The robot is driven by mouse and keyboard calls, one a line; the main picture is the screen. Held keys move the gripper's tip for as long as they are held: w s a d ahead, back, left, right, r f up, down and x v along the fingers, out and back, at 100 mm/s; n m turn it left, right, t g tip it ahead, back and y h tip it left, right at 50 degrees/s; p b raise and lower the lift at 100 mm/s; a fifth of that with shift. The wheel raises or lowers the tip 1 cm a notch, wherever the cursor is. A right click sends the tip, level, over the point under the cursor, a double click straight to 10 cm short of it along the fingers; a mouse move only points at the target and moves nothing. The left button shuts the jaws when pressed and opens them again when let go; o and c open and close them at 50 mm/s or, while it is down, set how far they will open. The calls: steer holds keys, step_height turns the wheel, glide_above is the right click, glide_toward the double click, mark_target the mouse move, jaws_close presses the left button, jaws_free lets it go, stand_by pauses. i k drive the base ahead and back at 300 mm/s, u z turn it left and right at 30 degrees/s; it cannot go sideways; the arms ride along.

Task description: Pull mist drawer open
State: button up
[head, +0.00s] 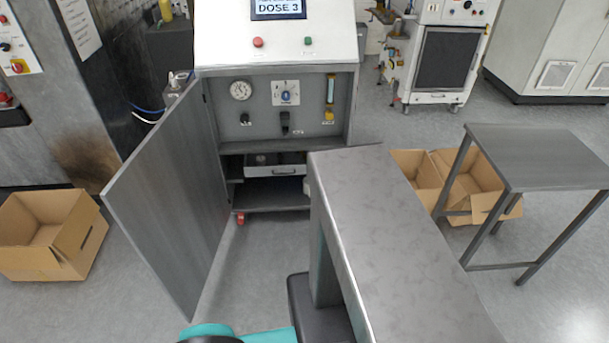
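The likely mist drawer (262,170) is a small light-grey drawer inside the open lower part of the washer cabinet (210,87), below the gauge panel. Its front has a dark handle (284,172). Dark contents show just above its front edge; I cannot tell how far it stands out. Its right end is near the edge of a grey slab in front. The cabinet door (175,195) is swung wide open to the left. My gripper is not clearly visible; only teal and black parts of my arm show at the bottom edge.
A large grey metal slab (400,230) fills the right foreground, close to the cabinet's right side. A grey side table (540,155) and cardboard boxes (470,185) stand right. Another open box (50,235) lies left. Clear floor lies between the door and the slab.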

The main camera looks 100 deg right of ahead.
mark_target(293, 162)
steer(key=u, duration=0.15)
steer(key=k, duration=0.95)
steer(key=z, duration=1.95)
steer(key=i, duration=0.95)
steer(key=u, duration=0.15)
steer(key=k, duration=0.05)
steer(key=z, duration=0.3)
